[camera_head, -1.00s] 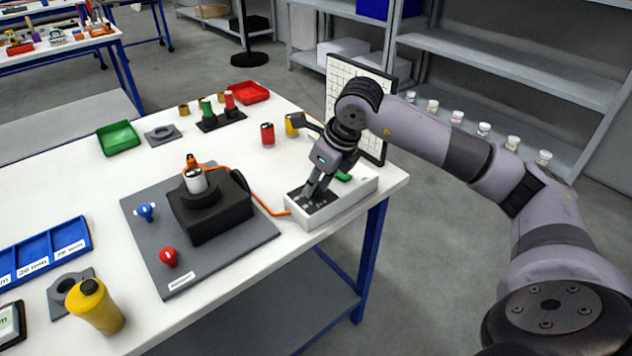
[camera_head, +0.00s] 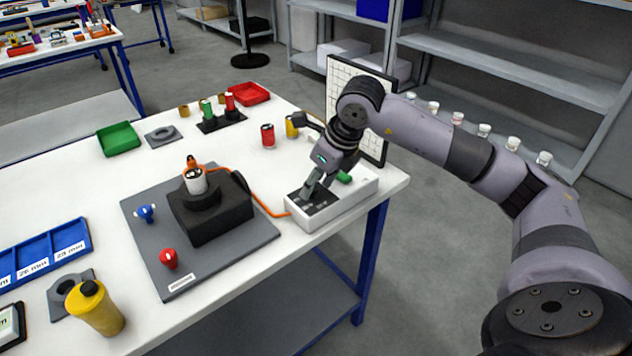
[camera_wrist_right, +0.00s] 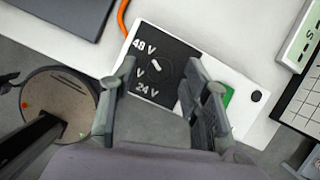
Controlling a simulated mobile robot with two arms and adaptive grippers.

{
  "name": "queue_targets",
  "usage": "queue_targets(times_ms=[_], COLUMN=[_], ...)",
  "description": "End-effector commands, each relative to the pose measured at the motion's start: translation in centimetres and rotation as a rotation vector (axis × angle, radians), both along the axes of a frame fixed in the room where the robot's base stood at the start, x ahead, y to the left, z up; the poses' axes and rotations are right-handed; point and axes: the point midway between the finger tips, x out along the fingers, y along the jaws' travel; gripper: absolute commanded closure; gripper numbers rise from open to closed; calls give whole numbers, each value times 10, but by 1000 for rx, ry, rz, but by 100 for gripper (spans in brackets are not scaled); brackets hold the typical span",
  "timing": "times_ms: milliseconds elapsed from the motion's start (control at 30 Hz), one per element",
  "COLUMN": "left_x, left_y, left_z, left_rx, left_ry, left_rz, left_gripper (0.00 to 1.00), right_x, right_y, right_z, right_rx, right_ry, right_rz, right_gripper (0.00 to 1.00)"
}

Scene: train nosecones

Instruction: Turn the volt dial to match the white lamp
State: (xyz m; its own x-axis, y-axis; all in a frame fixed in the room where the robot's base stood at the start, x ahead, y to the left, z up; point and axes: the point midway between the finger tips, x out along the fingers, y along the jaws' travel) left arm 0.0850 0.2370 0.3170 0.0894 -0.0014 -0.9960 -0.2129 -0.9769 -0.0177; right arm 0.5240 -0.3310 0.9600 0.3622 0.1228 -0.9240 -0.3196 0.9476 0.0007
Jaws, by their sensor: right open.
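The white control box (camera_head: 345,202) sits at the table's right front edge. In the wrist view its black panel (camera_wrist_right: 180,52) carries 48 V and 24 V marks and another mark partly hidden. The volt dial (camera_wrist_right: 155,64) is dark with a short white pointer line, slanted roughly along the direction of the 48 V mark. My right gripper (camera_head: 313,189) is over this panel, pointing down. In the wrist view my right gripper (camera_wrist_right: 163,76) is open, with a finger on either side of the dial. Contact cannot be told. My left gripper is out of view.
A green button (camera_wrist_right: 227,95) is beside the right finger. An orange cable (camera_head: 262,204) runs from the box to a black block (camera_head: 218,220) on a grey board (camera_head: 155,250). A white gridded panel (camera_head: 345,88) stands behind the gripper.

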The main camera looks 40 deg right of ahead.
Motion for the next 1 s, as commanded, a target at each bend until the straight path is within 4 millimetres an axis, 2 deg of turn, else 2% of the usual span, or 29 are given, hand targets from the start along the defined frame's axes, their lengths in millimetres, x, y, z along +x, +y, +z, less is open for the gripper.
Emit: queue_targets(times_ms=[500,700,1000], left_x=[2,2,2], left_y=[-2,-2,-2], left_z=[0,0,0], left_rx=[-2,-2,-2], left_ry=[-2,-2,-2], left_rz=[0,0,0], left_gripper=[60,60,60], right_x=[-34,-41,-42], right_y=[-12,-14,-15], right_z=[91,105,106], right_rx=[-1,0,-1], right_ry=[-6,-2,-1], right_rz=[-1,0,0], right_gripper=[57,57,57])
